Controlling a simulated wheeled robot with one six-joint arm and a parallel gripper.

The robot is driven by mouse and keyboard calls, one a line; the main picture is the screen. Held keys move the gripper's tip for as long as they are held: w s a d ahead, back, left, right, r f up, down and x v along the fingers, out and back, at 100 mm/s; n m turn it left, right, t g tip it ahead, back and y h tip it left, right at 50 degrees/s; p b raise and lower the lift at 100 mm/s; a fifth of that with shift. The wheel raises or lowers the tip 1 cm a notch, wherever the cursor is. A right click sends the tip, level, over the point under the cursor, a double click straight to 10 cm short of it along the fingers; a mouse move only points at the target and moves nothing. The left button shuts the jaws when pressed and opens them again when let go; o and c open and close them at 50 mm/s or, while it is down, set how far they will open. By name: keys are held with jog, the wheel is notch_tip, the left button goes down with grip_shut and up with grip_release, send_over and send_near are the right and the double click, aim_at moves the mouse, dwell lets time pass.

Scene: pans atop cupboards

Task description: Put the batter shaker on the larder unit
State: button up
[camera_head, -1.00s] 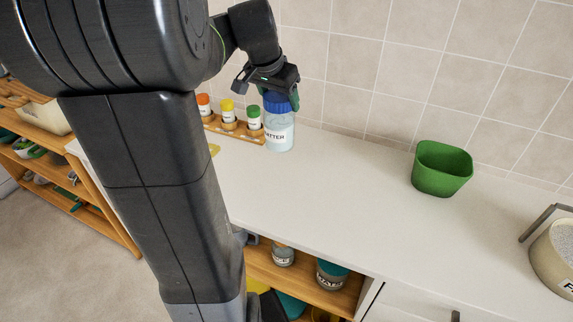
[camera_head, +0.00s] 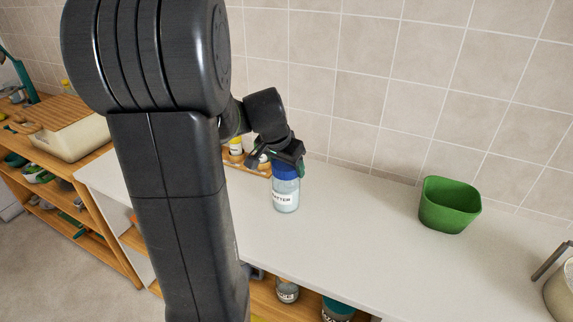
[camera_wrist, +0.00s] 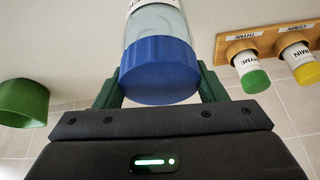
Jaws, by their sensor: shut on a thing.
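The batter shaker (camera_head: 286,196) is a clear bottle with a blue lid, pale contents and a partly visible "BATTER" label. My gripper (camera_head: 287,169) is shut on it at the lid, from above. In the wrist view the green fingers of my gripper (camera_wrist: 158,88) flank the blue lid of the shaker (camera_wrist: 158,70). The shaker appears upright over the white worktop (camera_head: 345,235); I cannot tell whether its base touches. No label marks the larder unit, so I cannot tell which cupboard it is.
A wooden spice rack (camera_wrist: 268,41) with small jars stands behind the shaker. A green container (camera_head: 449,208) stands to the right, with clear worktop between. A beige canister (camera_head: 560,292) is at the right edge. A wooden shelf unit (camera_head: 88,205) stands at the left. Jars sit below the worktop.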

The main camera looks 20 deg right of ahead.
jog(key=shift+f, duration=0.15)
jog(key=o, duration=1.8)
jog(key=shift+o, duration=0.2)
jog(key=shift+r, duration=0.45)
jog(key=v, duration=1.1)
jog(key=shift+s+r, duration=0.2)
jog(key=shift+a, duration=0.1)
